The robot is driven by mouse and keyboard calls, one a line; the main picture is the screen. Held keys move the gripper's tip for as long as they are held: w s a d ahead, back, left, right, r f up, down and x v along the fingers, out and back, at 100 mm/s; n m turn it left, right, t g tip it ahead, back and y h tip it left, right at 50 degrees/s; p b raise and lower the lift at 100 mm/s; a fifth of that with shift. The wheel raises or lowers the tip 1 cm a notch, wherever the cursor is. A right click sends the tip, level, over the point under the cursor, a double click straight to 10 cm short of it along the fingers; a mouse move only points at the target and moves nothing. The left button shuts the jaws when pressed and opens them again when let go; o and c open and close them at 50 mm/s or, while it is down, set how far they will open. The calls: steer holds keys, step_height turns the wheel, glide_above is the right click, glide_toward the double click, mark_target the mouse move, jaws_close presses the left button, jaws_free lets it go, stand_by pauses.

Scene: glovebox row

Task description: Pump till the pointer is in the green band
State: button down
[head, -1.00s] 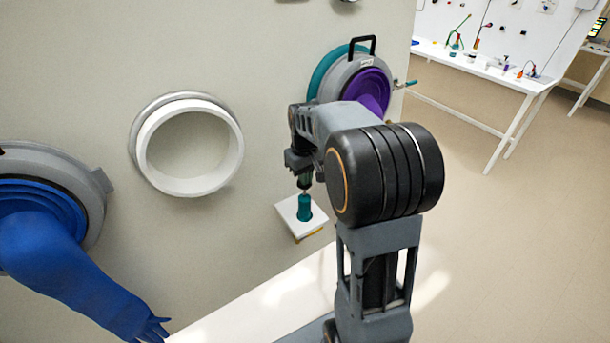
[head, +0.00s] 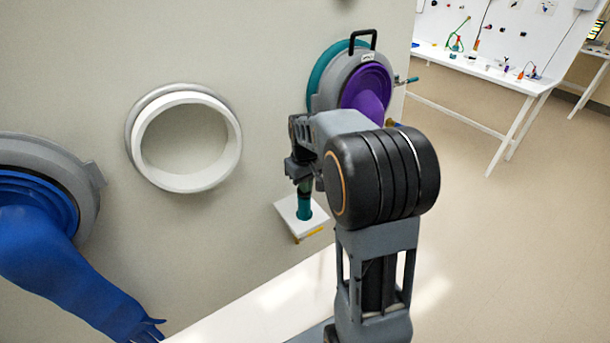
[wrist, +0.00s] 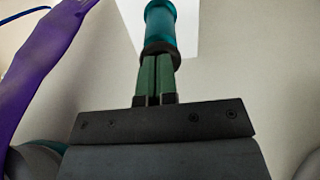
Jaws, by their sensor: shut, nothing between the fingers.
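The pump is a teal cylinder (head: 304,210) standing on a white plate (head: 288,210) that sticks out from the panel. In the wrist view the teal pump (wrist: 160,22) with its dark collar lies straight ahead of my fingers. My gripper (head: 304,186) points down over the pump. Its two green fingers (wrist: 157,60) are shut together with nothing between them. The tips meet the dark collar in the picture; I cannot tell if they press on it. No gauge, pointer or green band can be made out.
A purple glove port (head: 365,90) with a black handle is behind and above my arm; its glove (wrist: 45,50) hangs left in the wrist view. A white open port (head: 185,147) and a blue glove (head: 75,275) are to the left. Open floor is at right.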

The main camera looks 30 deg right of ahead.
step_height(320, 180, up, 14)
steer(key=p, duration=0.2)
stand_by(0.4)
stand_by(2.0)
steer(key=r, duration=0.2)
steer(key=w+r, duration=0.1)
steer(key=r, duration=0.1)
steer(key=shift+r+b, duration=0.15)
steer(key=shift+b, duration=0.25)
step_height(320, 180, down, 14)
stand_by(0.7)
